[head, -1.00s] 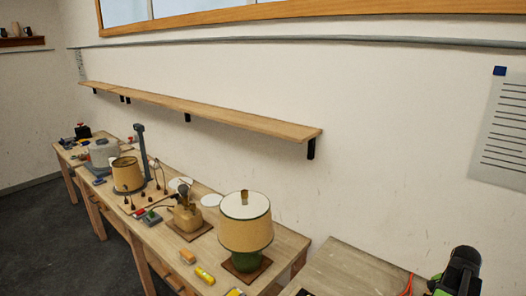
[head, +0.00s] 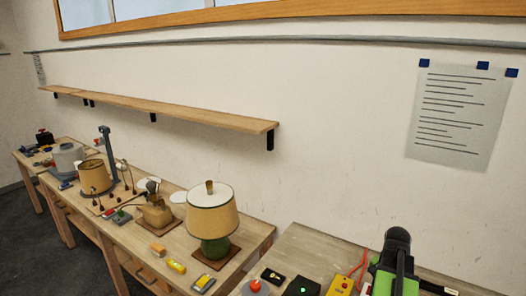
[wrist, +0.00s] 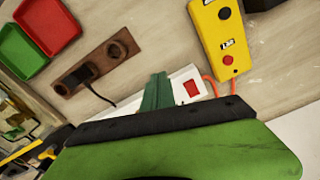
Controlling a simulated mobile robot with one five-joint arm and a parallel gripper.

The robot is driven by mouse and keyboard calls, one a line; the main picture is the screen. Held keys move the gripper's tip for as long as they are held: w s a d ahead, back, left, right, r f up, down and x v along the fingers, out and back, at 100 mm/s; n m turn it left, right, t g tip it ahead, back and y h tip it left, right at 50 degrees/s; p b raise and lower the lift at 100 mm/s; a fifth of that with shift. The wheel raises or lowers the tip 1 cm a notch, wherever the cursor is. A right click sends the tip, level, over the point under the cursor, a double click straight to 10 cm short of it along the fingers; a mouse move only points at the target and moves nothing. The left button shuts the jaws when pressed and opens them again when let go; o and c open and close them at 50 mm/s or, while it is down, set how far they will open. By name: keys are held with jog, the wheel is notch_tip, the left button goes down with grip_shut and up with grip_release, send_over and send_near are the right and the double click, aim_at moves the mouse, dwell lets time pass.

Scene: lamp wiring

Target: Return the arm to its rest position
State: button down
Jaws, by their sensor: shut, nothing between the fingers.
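My arm (head: 396,262), black and green, stands at the bottom right of the head view, over the near right bench. In the wrist view my gripper (wrist: 158,92) shows as dark green fingers, shut and empty, above a green body with a black band. Behind the fingers lies a white strip with a red switch (wrist: 191,88). The fingertips appear above it; I cannot tell the exact gap. In the head view my gripper's fingers cannot be made out.
A yellow box (wrist: 222,38), also in the head view (head: 340,285), lies near the arm with an orange cable. The wrist view shows a red tray (wrist: 50,22), a green tray (wrist: 20,55) and a brown socket board (wrist: 97,62). A lamp (head: 212,222) stands on the left bench.

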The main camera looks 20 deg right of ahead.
jog(key=w+a+n, duration=0.1)
jog(key=w+a, duration=0.1)
jog(key=a, duration=0.1)
jog(key=w+a+n, duration=0.1)
jog(key=w+a, duration=0.2)
jog(key=w+a+f+n, duration=0.1)
jog(key=w+a, duration=0.1)
jog(key=a, duration=0.1)
jog(key=shift+w+a+b, duration=0.1)
jog(key=shift+w+b, duration=0.05)
jog(key=shift+b, duration=0.25)
jog(key=w+a+n, duration=0.1)
jog(key=a, duration=0.2)
jog(key=w+a+n, duration=0.1)
jog(key=w+a, duration=0.1)
jog(key=a, duration=0.1)
jog(key=w+a+f+n+b, duration=0.1)
jog(key=a, duration=0.3)
jog(key=shift+w+n, duration=0.3)
jog(key=shift+w, duration=0.05)
jog(key=w+a+n, duration=0.1)
jog(key=a+n, duration=0.3)
jog(key=a, duration=0.8)
jog(key=w+a+f+n+b, duration=0.1)
jog(key=w+a+n, duration=0.1)
jog(key=a, duration=1)
jog(key=shift+a+f+n, duration=0.25)
jog(key=shift+a+n, duration=0.05)
jog(key=shift+n, duration=0.6)
jog(key=shift+w, duration=0.2)
